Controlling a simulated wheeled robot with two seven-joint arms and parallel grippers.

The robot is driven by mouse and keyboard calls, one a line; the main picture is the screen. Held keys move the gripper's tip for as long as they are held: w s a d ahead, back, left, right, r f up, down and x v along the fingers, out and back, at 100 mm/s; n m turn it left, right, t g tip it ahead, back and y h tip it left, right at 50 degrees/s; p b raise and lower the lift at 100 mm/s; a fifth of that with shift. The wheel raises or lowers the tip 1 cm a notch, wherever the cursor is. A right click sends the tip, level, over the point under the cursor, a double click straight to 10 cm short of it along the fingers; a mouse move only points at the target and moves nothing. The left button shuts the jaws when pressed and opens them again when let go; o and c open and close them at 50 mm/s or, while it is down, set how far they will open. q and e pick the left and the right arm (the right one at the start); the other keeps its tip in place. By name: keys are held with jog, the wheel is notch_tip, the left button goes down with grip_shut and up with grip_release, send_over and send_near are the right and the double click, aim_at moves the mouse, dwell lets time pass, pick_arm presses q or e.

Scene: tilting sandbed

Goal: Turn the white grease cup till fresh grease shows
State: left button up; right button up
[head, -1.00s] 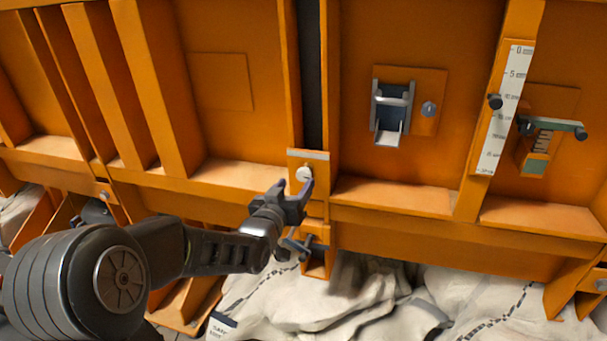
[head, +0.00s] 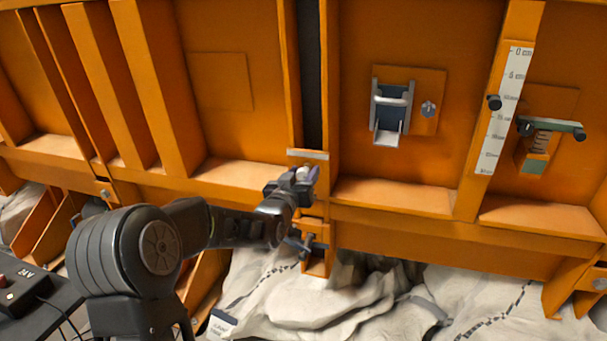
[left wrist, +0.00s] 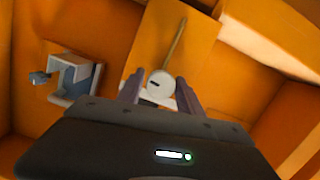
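The white grease cup (left wrist: 160,83) is a small round knob with a dark slot, on an orange plate (left wrist: 182,42). A thin brownish strip (left wrist: 176,42) runs up the plate from the cup in the left wrist view; I cannot tell what it is. My left gripper (left wrist: 160,92) has its two fingers spread, one on each side of the cup. I see no clear contact. In the head view the left gripper (head: 303,175) covers most of the cup. My right gripper is out of view.
A black T-handle (head: 303,244) sits just below the gripper. To the right are a grey latch (head: 391,105), a white scale (head: 505,110) and a spring lever (head: 550,128). White sacks (head: 330,300) lie below. A control box (head: 22,290) stands lower left.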

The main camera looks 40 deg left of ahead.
pick_arm(q)
grip_shut()
dwell(0.4)
jog(key=shift+d+f+m+y+b, duration=0.1)
jog(key=shift+f+m+y+b, duration=0.15)
jog(key=shift+m+b, duration=0.65)
jog(key=shift+r+m+y+b, duration=0.1)
jog(key=shift+m+y+b, duration=0.4)
jog(key=shift+b, duration=0.75)
jog(key=shift+r+m+y, duration=0.1)
jog(key=shift+m+y, duration=0.15)
jog(key=shift+m, duration=0.95)
jog(key=m+y, duration=0.1)
jog(key=m, duration=0.2)
jog(key=shift+m, duration=0.3)
